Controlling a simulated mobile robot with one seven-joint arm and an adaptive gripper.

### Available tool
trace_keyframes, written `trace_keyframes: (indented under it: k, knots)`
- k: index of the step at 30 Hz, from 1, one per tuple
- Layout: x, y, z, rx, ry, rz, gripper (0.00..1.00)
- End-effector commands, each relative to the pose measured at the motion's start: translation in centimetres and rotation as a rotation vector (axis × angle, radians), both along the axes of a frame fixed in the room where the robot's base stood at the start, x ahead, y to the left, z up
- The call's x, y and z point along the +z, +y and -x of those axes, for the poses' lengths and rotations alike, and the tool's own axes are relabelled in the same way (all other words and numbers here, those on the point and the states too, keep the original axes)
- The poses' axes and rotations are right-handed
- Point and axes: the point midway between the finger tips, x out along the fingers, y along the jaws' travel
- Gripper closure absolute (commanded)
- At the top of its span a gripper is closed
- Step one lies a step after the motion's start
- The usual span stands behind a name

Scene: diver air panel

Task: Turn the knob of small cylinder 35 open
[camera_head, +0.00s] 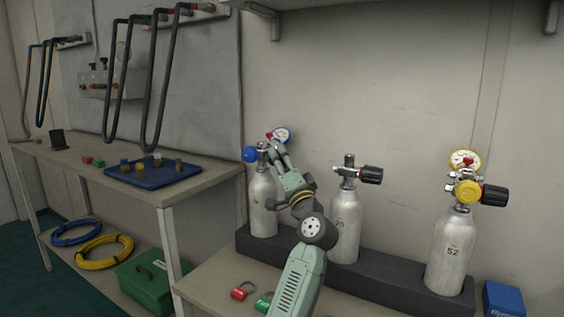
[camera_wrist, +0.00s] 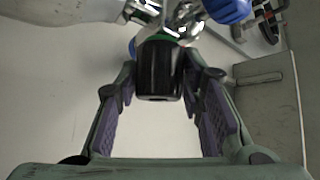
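The left small cylinder (camera_head: 262,205) is silver and stands upright in the dark rack. It carries a valve with a blue ball-shaped part (camera_head: 250,155) and a white gauge (camera_head: 281,135). I cannot read its number. My gripper (camera_head: 274,148) is at its valve, coming from the front right. In the wrist view a black ribbed knob (camera_wrist: 160,70) lies between the fingertips of my gripper (camera_wrist: 160,82), with a finger on each side. I cannot tell whether both pads touch it. In the head view my gripper hides this knob. The blue part (camera_wrist: 228,9) shows at the wrist view's top right.
A middle cylinder (camera_head: 345,222) marked 20 and a right cylinder (camera_head: 452,252) marked 52, with a yellow-rimmed gauge (camera_head: 465,160), stand in the same rack (camera_head: 385,287). A side bench (camera_head: 215,180) with a blue tray (camera_head: 128,177) is at left. Red (camera_head: 241,292) and green tags lie in front.

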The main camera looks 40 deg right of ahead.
Motion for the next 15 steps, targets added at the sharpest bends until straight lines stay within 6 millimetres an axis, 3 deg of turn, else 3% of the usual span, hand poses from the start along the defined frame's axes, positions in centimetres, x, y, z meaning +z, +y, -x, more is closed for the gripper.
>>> trace_keyframes:
  k: [8,15]
  knots:
    - [-0.02,-0.01,0.0,0.0,0.0,-0.001,0.46]
    - [0.02,0.01,0.03,0.001,-0.001,-0.001,0.46]
